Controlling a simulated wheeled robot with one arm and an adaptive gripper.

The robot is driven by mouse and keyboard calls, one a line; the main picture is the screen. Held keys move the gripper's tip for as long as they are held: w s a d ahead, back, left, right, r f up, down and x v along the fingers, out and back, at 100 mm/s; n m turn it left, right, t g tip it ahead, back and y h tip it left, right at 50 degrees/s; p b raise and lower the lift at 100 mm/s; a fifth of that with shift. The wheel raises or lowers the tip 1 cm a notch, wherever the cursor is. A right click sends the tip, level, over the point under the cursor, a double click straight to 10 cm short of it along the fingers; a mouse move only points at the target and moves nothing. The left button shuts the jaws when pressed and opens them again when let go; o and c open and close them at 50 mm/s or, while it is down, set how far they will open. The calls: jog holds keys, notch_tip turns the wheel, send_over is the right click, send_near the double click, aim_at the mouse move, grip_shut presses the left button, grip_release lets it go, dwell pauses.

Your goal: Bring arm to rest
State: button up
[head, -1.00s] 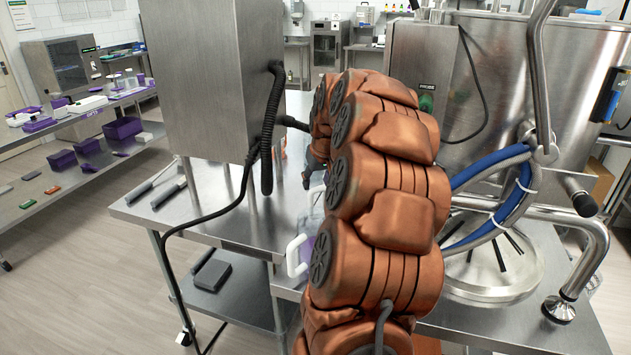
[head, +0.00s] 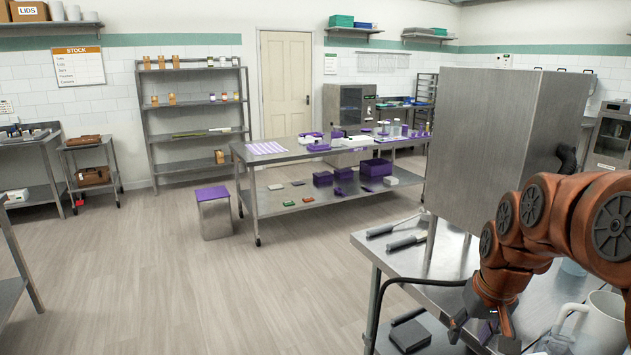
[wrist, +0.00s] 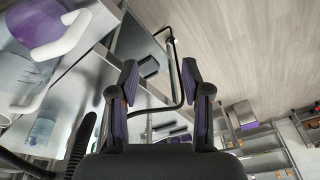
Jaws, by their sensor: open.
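My gripper (head: 482,330) hangs at the lower right of the head view, by the near edge of the steel table (head: 535,300). My copper-coloured arm arches down to it from the right. The wrist view shows the two fingers of my gripper (wrist: 160,80) spread apart with nothing between them. White-handled jugs stand to one side of it. One white jug (head: 603,322) shows right of my gripper in the head view, cut by the frame edge. Whether the gripper touches the table is not clear.
A tall steel cabinet (head: 495,150) rises from the table behind my gripper. Two dark-handled tools (head: 405,243) lie left of it, and a black cable runs off the table edge. A steel bench (head: 300,151) with purple boxes stands farther back. The floor (head: 210,290) at left is clear.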

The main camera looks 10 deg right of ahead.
jog(key=s+a+f+n+g, duration=0.1)
jog(key=s+a+f+g, duration=0.1)
jog(key=s+a, duration=0.5)
jog(key=s+a+f+n+g, duration=0.1)
jog(key=s+a+f+g, duration=0.1)
jog(key=s+a, duration=0.6)
jog(key=s+f, duration=0.1)
jog(key=s, duration=0.6)
jog(key=shift+s+a, duration=0.1)
jog(key=shift+c, duration=0.6)
jog(key=shift+a+n, duration=0.1)
jog(key=shift+n, duration=0.2)
